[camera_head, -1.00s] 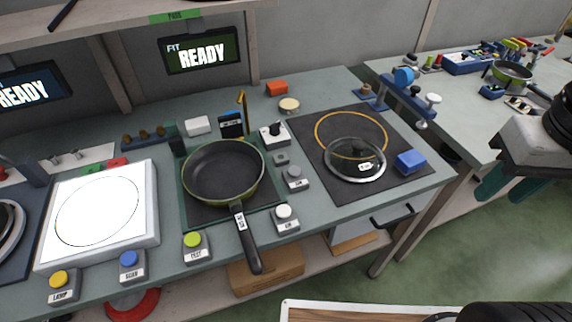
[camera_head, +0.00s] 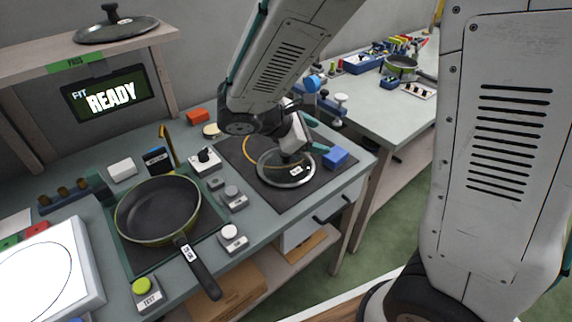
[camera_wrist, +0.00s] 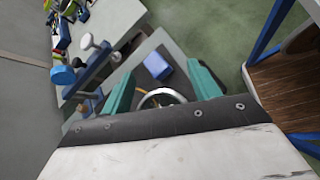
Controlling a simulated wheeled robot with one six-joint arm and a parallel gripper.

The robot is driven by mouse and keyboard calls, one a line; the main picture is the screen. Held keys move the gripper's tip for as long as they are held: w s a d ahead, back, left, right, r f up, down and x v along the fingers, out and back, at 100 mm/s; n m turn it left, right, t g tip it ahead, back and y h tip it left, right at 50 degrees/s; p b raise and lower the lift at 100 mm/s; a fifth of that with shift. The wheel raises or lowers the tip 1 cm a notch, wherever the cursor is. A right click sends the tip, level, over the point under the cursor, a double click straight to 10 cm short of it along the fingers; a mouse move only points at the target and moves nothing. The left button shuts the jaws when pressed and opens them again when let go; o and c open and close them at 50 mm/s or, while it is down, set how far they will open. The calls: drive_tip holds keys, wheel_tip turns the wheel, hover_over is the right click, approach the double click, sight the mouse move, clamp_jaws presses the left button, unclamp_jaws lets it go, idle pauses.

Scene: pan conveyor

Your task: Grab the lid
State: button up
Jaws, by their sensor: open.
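The glass lid (camera_head: 274,174) with a metal rim and a white label lies on the dark mat with the yellow ring (camera_head: 252,158) on the bench. My gripper (camera_head: 301,150) is over the lid from above, its teal fingers apart and nothing seen between them in the head view. My arm and gripper hide part of the lid and most of its knob. In the wrist view, part of the lid's rim (camera_wrist: 160,91) shows between the two open fingers (camera_wrist: 160,70). I cannot tell whether a finger touches the lid.
A blue block (camera_head: 336,157) sits close to the lid's right. A black frying pan (camera_head: 158,208) stands on the left mat, its handle over the front edge. Another lid (camera_head: 115,29) rests on the shelf.

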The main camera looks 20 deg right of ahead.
sight(273, 170)
drive_tip(key=w+a+f+n+t, duration=0.1)
drive_tip(key=w+a+f+n, duration=0.1)
drive_tip(key=f, duration=0.1)
drive_tip(key=w+a+f+n+t, duration=0.2)
drive_tip(key=w+a+f+n, duration=0.1)
drive_tip(key=w+a+f+n+t+h, duration=0.1)
drive_tip(key=w+a+f+n, duration=0.1)
drive_tip(key=n, duration=0.1)
drive_tip(key=shift+w+a+f+t, duration=0.15)
drive_tip(key=shift+a+f+t, duration=0.15)
drive_tip(key=shift+a+f, duration=0.1)
drive_tip(key=shift+w+d+f, duration=0.1)
drive_tip(key=shift+w+f, duration=0.1)
drive_tip(key=shift+f, duration=0.05)
drive_tip(key=x, duration=0.7)
drive_tip(key=shift+s+d+f, duration=0.15)
drive_tip(key=shift+s+f, duration=0.1)
drive_tip(key=shift+f, duration=0.1)
drive_tip(key=c, duration=1.3)
